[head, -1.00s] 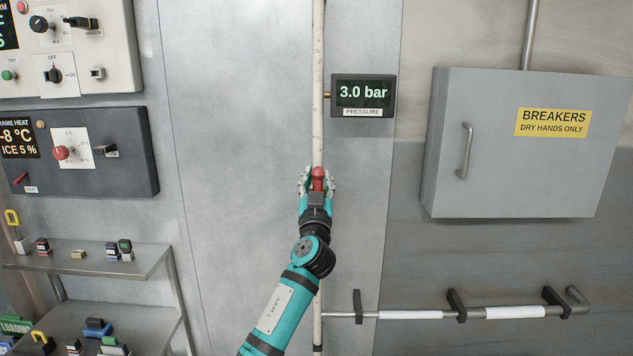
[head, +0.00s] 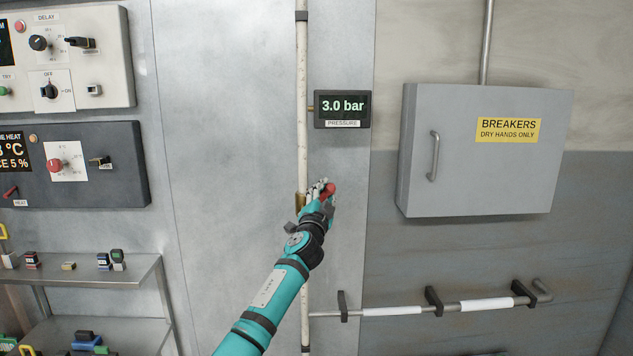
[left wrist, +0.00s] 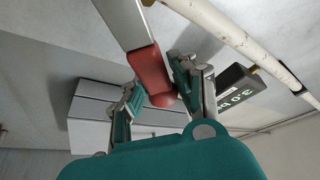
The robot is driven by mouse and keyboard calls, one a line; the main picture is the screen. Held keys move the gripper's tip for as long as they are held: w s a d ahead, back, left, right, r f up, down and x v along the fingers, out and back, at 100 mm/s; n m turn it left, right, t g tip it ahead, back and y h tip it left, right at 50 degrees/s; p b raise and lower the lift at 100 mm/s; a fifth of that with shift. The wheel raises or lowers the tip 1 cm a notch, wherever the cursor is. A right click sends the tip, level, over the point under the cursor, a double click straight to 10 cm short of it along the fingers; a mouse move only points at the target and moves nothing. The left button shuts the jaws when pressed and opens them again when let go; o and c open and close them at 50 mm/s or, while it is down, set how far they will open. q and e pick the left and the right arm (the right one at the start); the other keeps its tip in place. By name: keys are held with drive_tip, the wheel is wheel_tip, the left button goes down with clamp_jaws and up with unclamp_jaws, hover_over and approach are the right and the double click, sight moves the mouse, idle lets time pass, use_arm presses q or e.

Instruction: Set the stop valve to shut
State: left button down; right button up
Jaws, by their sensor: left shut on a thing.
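The stop valve sits on the white vertical pipe (head: 303,120), its brass body (head: 300,203) partly hidden behind my left gripper. Its lever has a red grip (head: 328,190), out to the right of the pipe. My left gripper (head: 321,191) is shut on the red grip. In the left wrist view the red grip (left wrist: 150,72) is between my left gripper's fingers (left wrist: 155,95), and the lever's grey metal bar (left wrist: 123,22) runs to the top edge. There the lever lies at an angle to the pipe (left wrist: 245,42). My right gripper is not in view.
The pressure display (head: 342,108) reads 3.0 bar beside the pipe, above my gripper. Control panels (head: 90,185) and metal shelves (head: 130,268) are on the left.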

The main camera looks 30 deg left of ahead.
use_arm(q)
wheel_tip(320, 180, down, 6)
drive_tip(key=w+d+m+g+h+p, duration=0.1)
drive_tip(key=d+m+g+h+p, duration=0.1)
drive_tip(key=m+p, duration=0.7)
drive_tip(key=shift+w+d+f+m+g+h+p, duration=0.15)
drive_tip(key=shift+f+m+g+h+p, duration=0.15)
drive_tip(key=shift+m+p, duration=0.1)
drive_tip(key=shift+f, duration=0.1)
drive_tip(key=c, duration=1)
unclamp_jaws()
drive_tip(key=shift+c, duration=0.2)
drive_tip(key=shift+r, duration=0.2)
